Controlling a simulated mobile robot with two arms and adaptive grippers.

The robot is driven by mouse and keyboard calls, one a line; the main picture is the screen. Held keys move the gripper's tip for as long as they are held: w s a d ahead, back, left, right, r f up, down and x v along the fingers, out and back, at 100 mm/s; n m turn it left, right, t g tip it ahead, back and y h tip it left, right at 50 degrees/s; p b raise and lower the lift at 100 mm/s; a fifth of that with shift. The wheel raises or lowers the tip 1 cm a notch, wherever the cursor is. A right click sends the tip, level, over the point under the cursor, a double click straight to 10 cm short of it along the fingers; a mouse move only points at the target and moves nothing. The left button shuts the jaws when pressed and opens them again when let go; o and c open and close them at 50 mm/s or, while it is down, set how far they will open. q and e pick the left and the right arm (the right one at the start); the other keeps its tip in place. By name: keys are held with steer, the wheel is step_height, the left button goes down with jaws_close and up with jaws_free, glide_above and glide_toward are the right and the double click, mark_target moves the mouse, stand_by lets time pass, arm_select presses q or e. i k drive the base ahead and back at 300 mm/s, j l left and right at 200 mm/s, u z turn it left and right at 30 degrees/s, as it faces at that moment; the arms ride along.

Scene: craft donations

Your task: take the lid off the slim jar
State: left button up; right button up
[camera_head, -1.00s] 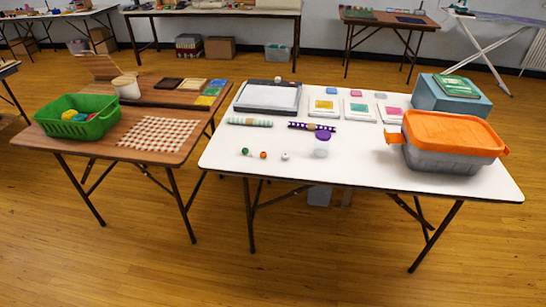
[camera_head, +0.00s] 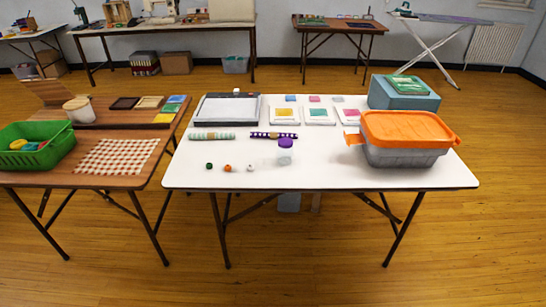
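A small clear jar (camera_head: 285,158) with a purple lid (camera_head: 286,142) stands near the middle of the white table (camera_head: 330,172). The lid appears to sit on top of the jar. It is the only jar on this table that I can make out. A pale tub (camera_head: 78,112) with a light lid stands on the brown table at the left. Neither of my grippers is in view.
Several small beads (camera_head: 228,168) lie left of the jar. A purple patterned roll (camera_head: 273,135) and a green striped roll (camera_head: 212,136) lie behind. A grey bin with an orange lid (camera_head: 408,130) stands right. The table's front middle is clear.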

mark_target(284, 156)
steer(key=i+l+u, duration=0.35)
steer(key=l, duration=0.25)
steer(key=i+l+u, duration=0.15)
steer(key=l, duration=0.2)
steer(key=i+j, duration=0.05)
